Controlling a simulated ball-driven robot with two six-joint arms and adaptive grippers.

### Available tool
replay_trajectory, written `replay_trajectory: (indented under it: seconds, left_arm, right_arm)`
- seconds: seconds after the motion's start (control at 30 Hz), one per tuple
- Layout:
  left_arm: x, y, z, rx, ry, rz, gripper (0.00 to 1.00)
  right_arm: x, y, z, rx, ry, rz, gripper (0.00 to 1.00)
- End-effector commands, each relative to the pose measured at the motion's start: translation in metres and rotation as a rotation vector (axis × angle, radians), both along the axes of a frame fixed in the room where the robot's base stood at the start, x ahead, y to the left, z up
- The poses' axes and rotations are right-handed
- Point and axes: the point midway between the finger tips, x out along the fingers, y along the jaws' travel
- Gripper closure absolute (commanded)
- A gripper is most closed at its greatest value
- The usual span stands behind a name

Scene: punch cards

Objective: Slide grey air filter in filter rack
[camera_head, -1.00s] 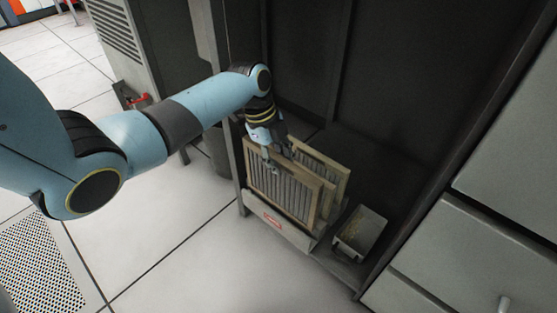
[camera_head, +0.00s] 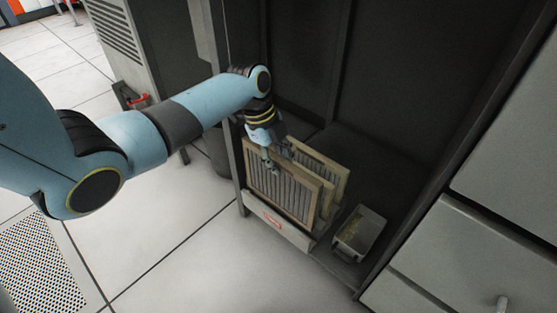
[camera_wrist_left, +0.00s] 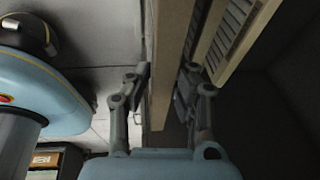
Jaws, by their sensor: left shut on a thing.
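A grey pleated air filter in a pale wooden frame (camera_head: 283,191) stands upright in the filter rack (camera_head: 276,222), a low light-grey holder with a red label on its front. My left gripper (camera_head: 276,160) is shut on the top edge of this front filter. In the left wrist view the gripper's fingers (camera_wrist_left: 160,90) lie on either side of the wooden frame (camera_wrist_left: 165,60). A second framed filter (camera_head: 327,168) stands close behind the first, and it also shows in the left wrist view (camera_wrist_left: 235,30). The filter's lower edge is hidden by the rack front. My right gripper is not in view.
A small metal bin (camera_head: 359,232) stands right of the rack on the dark cabinet floor. The cabinet's left post (camera_head: 237,165) is close beside the rack. Grey drawers (camera_head: 470,250) stand at the right. The tiled floor (camera_head: 160,240) in front is clear.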

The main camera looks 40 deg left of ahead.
Motion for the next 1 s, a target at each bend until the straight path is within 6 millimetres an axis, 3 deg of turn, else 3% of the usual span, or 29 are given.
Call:
replay_trajectory:
  seconds: [0.57,1.0]
  left_arm:
    - [0.0,0.0,0.0,0.0,-0.001,0.0,1.0]
    - [0.0,0.0,-0.016,0.0,0.001,0.0,1.0]
  right_arm:
    - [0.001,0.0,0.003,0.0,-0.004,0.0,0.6]
    - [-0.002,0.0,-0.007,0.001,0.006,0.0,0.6]
